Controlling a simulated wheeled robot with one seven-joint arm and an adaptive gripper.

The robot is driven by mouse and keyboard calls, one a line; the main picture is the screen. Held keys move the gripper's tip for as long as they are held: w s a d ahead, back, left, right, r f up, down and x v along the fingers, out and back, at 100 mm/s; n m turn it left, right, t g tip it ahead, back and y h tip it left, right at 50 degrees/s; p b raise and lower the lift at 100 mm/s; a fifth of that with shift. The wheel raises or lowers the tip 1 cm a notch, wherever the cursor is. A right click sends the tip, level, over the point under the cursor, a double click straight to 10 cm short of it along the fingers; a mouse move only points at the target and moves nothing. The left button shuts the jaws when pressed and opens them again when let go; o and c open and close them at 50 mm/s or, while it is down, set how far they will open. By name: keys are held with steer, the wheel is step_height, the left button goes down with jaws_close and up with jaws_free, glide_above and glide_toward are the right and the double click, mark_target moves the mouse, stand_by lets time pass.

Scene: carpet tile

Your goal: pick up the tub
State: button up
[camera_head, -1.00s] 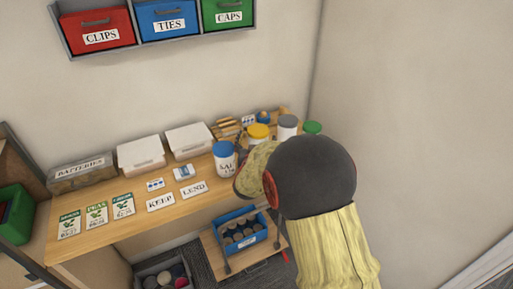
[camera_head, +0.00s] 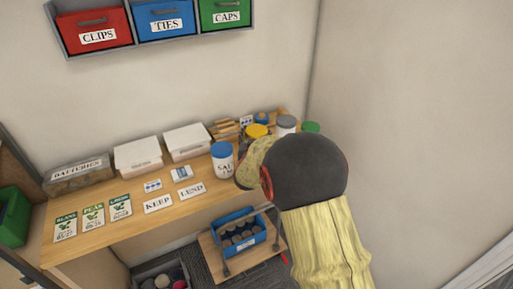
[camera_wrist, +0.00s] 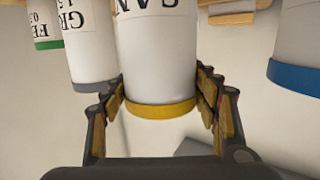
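The tub with the yellow lid (camera_head: 257,131) stands on the wooden bench, partly hidden by my arm. In the wrist view, which is upside down, this white tub (camera_wrist: 158,55) has a label reading "SAN". My gripper (camera_wrist: 160,100) has one finger on each side of it near the lid. The fingers look open around the tub, with thin gaps; firm contact does not show. In the head view my arm hides the fingers. Other tubs stand close by: blue-lidded (camera_head: 222,160), grey-lidded (camera_head: 286,126) and green-lidded (camera_head: 310,127).
White boxes (camera_head: 138,154) and a batteries box (camera_head: 78,174) line the bench back. Seed packets and cards, including KEEP (camera_head: 157,203), lie in front. A blue crate (camera_head: 238,236) of cans sits below. The wall is close on the right.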

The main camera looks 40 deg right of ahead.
steer(key=c, duration=1.4)
jaws_close()
steer(key=shift+w+r, duration=0.1)
steer(key=shift+r, duration=0.25)
